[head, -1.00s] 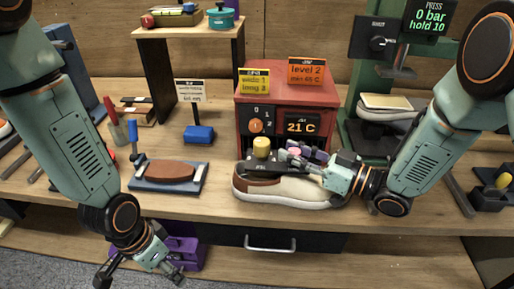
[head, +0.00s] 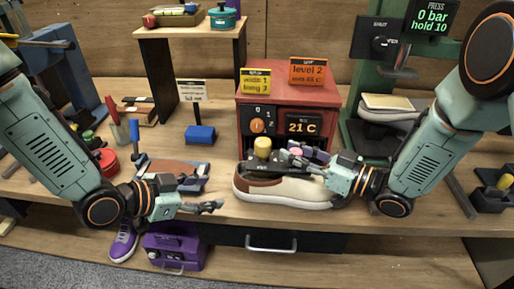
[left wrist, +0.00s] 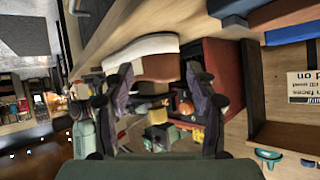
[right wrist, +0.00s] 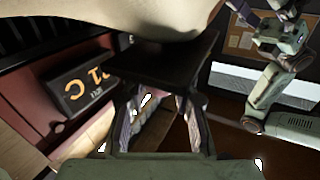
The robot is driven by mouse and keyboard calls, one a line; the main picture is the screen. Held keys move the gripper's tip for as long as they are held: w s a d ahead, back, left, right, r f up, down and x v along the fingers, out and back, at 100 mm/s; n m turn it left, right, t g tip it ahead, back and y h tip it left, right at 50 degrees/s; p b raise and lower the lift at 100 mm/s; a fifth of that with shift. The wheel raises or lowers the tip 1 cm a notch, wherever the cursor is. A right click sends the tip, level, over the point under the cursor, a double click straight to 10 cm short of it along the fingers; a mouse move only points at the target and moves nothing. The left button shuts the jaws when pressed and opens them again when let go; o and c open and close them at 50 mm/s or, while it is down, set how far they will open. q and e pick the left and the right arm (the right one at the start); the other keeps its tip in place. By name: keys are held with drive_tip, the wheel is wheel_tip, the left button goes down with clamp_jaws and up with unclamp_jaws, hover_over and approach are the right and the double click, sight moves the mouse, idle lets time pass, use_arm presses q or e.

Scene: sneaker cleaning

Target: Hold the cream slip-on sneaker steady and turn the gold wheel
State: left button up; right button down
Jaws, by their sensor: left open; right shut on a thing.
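The cream slip-on sneaker (head: 285,191), with a brown part at its left end, lies near the table's front edge in the head view. It also shows in the left wrist view (left wrist: 150,45). The gold wheel (head: 262,146) stands upright on a black piece (head: 262,169) over the sneaker. My right gripper (head: 300,160) is at the sneaker's top, shut on a dark plate (right wrist: 160,65) beside the cream surface; its fingertips are partly hidden. My left gripper (head: 218,206) is open and empty, left of the sneaker and apart from it, pointing towards it.
A red heater box (head: 290,90) showing 21 C stands right behind the sneaker. A brown block on a blue base (head: 180,170) lies behind my left gripper. A green press (head: 375,90) stands at the back right. A purple box (head: 175,248) is below the table edge.

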sight(256, 149)
use_arm(q)
wheel_tip(256, 149, up, 8)
drive_tip(key=s+d+f+n+t+h, duration=0.1)
drive_tip(key=d+n+t+h, duration=0.1)
drive_tip(key=t+h, duration=0.25)
drive_tip(key=shift+s+d+r+x, duration=0.1)
drive_tip(key=shift+x, duration=1.9)
drive_tip(key=shift+s+d+r+x, duration=0.1)
drive_tip(key=shift+x, duration=1.85)
drive_tip(key=shift+s+d+r+x, duration=0.1)
drive_tip(key=shift+x, duration=1.9)
drive_tip(key=shift+w, duration=0.1)
drive_tip(key=c, duration=1.2)
